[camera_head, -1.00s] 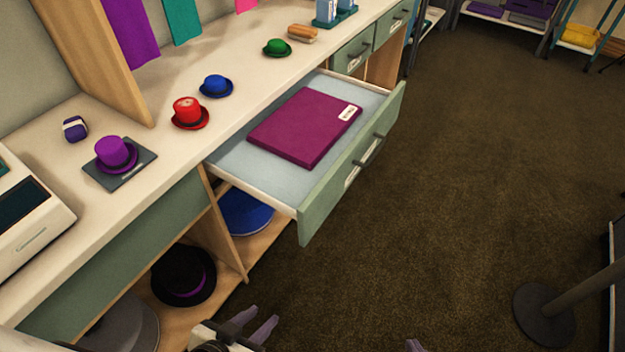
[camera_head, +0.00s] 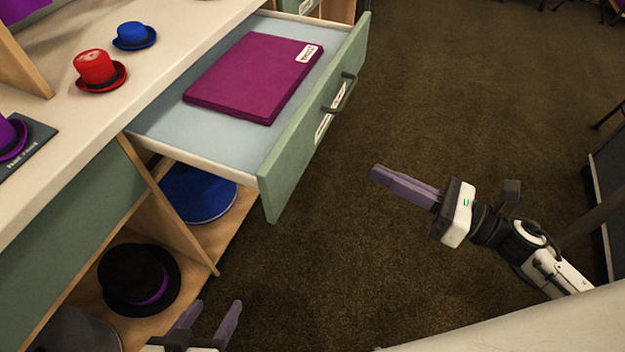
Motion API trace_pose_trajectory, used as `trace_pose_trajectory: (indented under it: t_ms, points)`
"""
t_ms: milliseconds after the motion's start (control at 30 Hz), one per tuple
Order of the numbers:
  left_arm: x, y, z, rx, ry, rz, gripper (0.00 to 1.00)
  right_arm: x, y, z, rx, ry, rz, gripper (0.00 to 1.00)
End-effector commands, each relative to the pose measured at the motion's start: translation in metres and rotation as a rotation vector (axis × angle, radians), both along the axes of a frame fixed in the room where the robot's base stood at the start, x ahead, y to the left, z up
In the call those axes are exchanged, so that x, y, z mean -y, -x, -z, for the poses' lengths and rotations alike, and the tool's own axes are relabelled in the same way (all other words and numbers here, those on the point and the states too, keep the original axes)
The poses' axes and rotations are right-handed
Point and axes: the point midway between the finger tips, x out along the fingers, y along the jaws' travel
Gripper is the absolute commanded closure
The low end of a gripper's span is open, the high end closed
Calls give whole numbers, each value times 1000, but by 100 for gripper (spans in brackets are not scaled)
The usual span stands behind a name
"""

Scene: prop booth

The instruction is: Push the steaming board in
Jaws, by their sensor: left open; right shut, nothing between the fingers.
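A pulled-out drawer with a green front (camera_head: 300,150) and a pale blue bottom stands open from the counter. A flat purple board (camera_head: 255,75) with a white label lies in it; the label is too small to read surely. The drawer front has a dark bar handle (camera_head: 342,93). My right gripper (camera_head: 376,173) is shut and empty, over the floor to the right of the drawer front and apart from it. My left gripper (camera_head: 209,306) is open and empty at the bottom edge, below the drawer's near corner. Its wrist is mostly cut off.
A red hat (camera_head: 97,70) and a blue hat (camera_head: 134,36) stand on the counter, with a purple hat (camera_head: 10,138) at the left edge. Below are shelves with a black hat (camera_head: 138,280) and a blue hat (camera_head: 198,192). The carpet right of the drawer is open.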

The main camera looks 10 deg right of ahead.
Motion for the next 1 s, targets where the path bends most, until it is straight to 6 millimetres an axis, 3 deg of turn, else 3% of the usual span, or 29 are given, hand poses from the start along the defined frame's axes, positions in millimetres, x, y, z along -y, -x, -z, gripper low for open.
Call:
trace_pose_trajectory:
  t_ms: [100, 267, 800, 1000]
  points:
    - [1, -1, 10, 6, 7, -1, 44, -3, 8, 9, 169, 172, -100, 100]
    - [2, -1, 9, 6, 9, -1, 44, -9, 9, 8, 244, 239, -143, 100]
    - [1, -1, 6, 4, 4, 2, 44, -95, -49, 5, 243, 234, -140, 100]
    - [1, -1, 6, 3, 2, 2, 44, -115, -63, 6, 239, 234, -140, 100]
